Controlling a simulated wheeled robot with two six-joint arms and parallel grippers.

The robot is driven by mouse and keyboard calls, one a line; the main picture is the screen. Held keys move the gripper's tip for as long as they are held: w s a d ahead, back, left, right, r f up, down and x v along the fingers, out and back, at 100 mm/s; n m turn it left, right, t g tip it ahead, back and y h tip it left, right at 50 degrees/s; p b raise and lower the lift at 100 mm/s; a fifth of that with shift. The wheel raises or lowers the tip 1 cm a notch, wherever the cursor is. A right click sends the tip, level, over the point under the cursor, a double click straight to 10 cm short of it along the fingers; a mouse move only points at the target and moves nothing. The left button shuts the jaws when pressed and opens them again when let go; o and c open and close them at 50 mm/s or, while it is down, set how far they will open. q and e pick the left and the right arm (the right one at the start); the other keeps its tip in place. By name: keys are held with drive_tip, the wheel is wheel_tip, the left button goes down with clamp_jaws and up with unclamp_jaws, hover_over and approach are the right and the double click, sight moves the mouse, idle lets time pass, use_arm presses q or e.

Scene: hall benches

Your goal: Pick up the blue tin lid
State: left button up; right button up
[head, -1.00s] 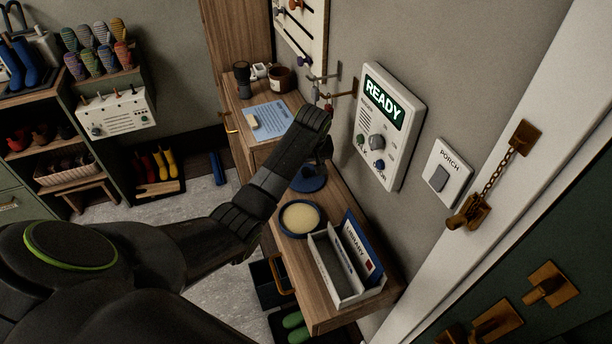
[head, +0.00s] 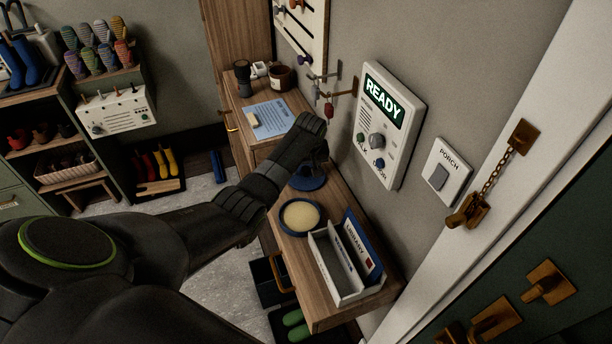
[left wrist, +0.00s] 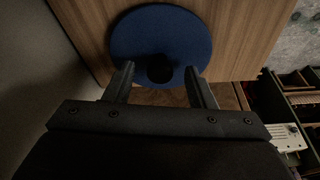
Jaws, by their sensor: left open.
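The blue tin lid (head: 309,180) lies on the wooden bench top (head: 331,204), partly hidden behind my left gripper in the head view. In the left wrist view the lid (left wrist: 190,40) is a round blue disc with a dark round knob (left wrist: 159,69). My left gripper (left wrist: 160,82) is open, with one fingertip on either side of the knob in that view. I cannot tell whether the fingers touch it. In the head view my left gripper (head: 318,158) points down over the lid. My right gripper is out of view.
A blue-rimmed round dish (head: 300,217) with pale contents and a white box of papers (head: 345,270) stand on the bench near the lid. A white wall panel reading READY (head: 387,125) is close to the right of my gripper. A paper sheet (head: 268,120) lies further back.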

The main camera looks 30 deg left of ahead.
use_arm(q)
drive_tip(key=shift+c, duration=0.4)
drive_tip(key=c, duration=1)
drive_tip(key=shift+r, duration=0.15)
